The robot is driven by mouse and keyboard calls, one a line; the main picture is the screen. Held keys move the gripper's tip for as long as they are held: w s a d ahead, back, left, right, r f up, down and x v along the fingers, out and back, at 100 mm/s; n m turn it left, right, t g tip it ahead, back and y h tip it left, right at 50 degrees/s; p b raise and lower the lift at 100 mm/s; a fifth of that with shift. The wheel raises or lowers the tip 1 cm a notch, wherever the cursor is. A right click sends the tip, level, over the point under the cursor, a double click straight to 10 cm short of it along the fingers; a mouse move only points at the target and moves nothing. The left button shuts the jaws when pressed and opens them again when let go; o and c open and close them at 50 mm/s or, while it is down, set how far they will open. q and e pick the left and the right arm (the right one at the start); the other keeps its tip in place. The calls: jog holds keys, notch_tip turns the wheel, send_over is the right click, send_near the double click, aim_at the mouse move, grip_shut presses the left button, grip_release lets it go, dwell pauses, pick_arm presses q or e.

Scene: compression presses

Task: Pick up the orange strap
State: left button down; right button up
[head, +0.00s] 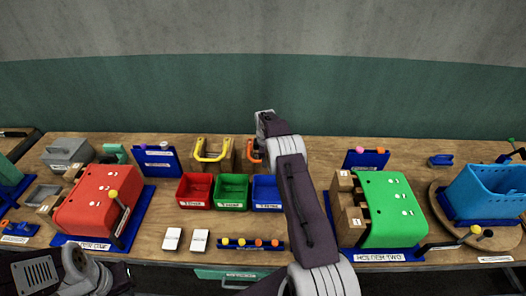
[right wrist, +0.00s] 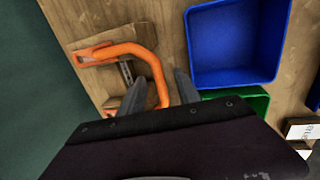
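The orange strap (head: 252,152) is a bent orange loop on a wooden block at the back of the bench, partly hidden by my right arm in the head view. In the right wrist view the orange strap (right wrist: 148,56) curves from the block down between the two dark fingers of my right gripper (right wrist: 160,88). The fingers stand apart, with visible gaps on the strap's sides, so the gripper is open around its lower leg. Their depth relative to the strap is hard to judge. My left gripper is not in view; only parts of my left arm show at lower left.
A yellow strap (head: 212,153) on wooden blocks is left of the orange one. Red (head: 196,203), green (head: 233,205) and blue (head: 268,208) bins stand in front. A red press (head: 95,200) and a green press (head: 390,208) flank them.

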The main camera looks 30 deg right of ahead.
jog(key=shift+w+d+f, duration=0.1)
jog(key=shift+w+f, duration=0.1)
jog(key=shift+f, duration=0.15)
jog(key=shift+s+r, duration=0.1)
grip_shut()
